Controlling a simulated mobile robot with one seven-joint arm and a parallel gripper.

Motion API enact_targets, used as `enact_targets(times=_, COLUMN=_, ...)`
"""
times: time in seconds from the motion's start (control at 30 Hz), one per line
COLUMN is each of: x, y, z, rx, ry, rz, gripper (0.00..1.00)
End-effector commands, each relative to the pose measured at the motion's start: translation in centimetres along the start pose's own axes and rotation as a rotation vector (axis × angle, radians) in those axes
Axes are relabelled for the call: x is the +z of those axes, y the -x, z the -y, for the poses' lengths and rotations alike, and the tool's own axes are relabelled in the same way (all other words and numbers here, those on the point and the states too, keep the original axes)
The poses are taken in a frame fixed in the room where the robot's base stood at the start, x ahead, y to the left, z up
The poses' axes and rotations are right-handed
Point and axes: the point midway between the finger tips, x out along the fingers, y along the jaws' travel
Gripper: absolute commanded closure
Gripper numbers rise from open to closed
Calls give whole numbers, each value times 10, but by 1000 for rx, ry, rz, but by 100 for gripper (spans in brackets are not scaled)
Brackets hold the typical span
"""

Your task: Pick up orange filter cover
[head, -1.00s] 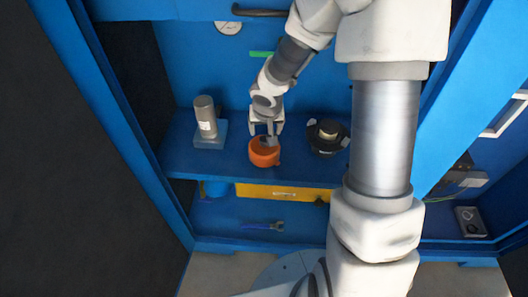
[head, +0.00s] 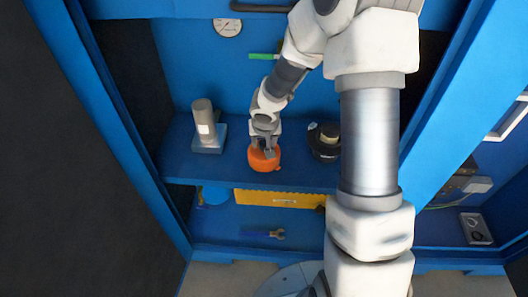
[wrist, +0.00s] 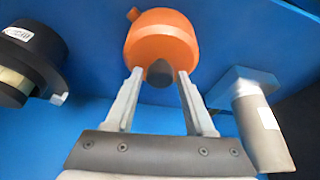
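The orange filter cover (head: 265,161) sits on the blue shelf. In the wrist view the orange filter cover (wrist: 162,38) is at the top middle, with a dark knob (wrist: 160,73) facing my gripper. My gripper (head: 264,149) is right above the cover in the head view. In the wrist view the two fingers of my gripper (wrist: 159,74) are apart, one on each side of the knob, with small gaps visible. The fingertips lie at the cover's near edge; whether they touch it I cannot tell.
A grey cylinder on a square base (head: 206,130) stands left of the cover. A black round part (head: 324,141) stands to its right. Cabinet walls close both sides.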

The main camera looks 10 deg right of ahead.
Motion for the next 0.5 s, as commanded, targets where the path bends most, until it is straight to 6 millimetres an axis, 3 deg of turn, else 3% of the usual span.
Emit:
enact_targets(times=0.03, x=0, y=0, z=0, rx=0, ry=0, rz=0, gripper=56)
enact_targets(times=0.27, x=0, y=0, z=0, rx=0, ry=0, rz=0, gripper=98)
enact_targets(times=0.5, x=0, y=0, z=0, rx=0, ry=0, rz=0, gripper=100)
